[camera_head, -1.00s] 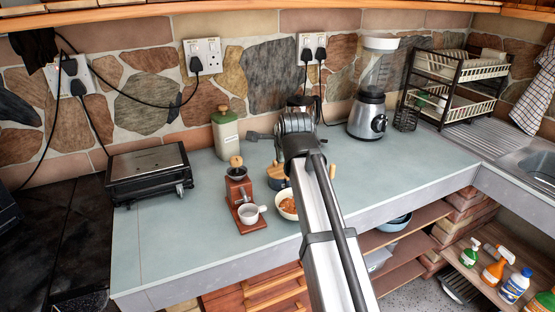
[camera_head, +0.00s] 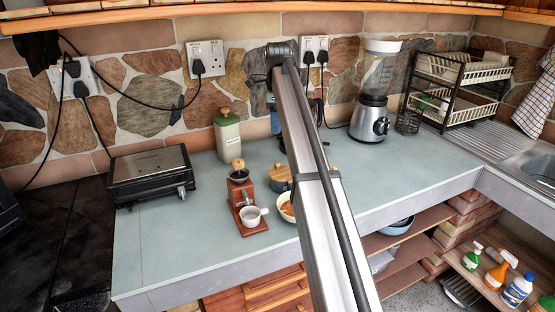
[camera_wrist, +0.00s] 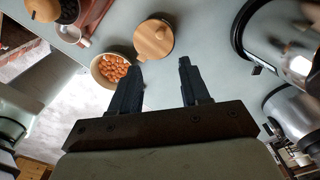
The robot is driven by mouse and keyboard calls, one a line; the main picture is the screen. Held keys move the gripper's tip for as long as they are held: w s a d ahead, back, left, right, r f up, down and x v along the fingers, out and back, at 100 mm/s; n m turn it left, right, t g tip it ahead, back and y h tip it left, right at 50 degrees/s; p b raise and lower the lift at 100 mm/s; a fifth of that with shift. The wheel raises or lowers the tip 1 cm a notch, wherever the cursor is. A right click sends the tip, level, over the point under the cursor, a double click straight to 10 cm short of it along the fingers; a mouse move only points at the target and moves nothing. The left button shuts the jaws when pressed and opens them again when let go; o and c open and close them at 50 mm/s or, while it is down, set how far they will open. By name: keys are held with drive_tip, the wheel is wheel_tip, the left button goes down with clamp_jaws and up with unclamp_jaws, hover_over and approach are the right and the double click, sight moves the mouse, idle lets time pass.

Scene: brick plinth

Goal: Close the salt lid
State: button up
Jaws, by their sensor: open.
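A round wooden lid with a small knob (camera_wrist: 152,40) shows in the wrist view, beyond my fingertips. In the head view the same wooden lid (camera_head: 279,173) sits on a dark, low pot (camera_head: 279,185) behind the bowl, partly covered by my arm. I take it to be the salt lid; I cannot tell whether it is fully seated. My gripper (camera_wrist: 160,67) is open and empty in the wrist view, its two dark fingers spread apart, pointing toward the lid without visible contact. In the head view my gripper is hidden behind my arm.
A bowl of brown nuts (camera_wrist: 112,70) sits beside the lid. A coffee grinder (camera_head: 240,190) with a white cup (camera_head: 252,215) stands left of it. The counter's front left is clear.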

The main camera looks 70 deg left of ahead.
sight(278, 163)
wheel_tip(278, 163, down, 14)
drive_tip(key=shift+r, duration=0.1)
idle(0.5)
clamp_jaws()
idle(0.5)
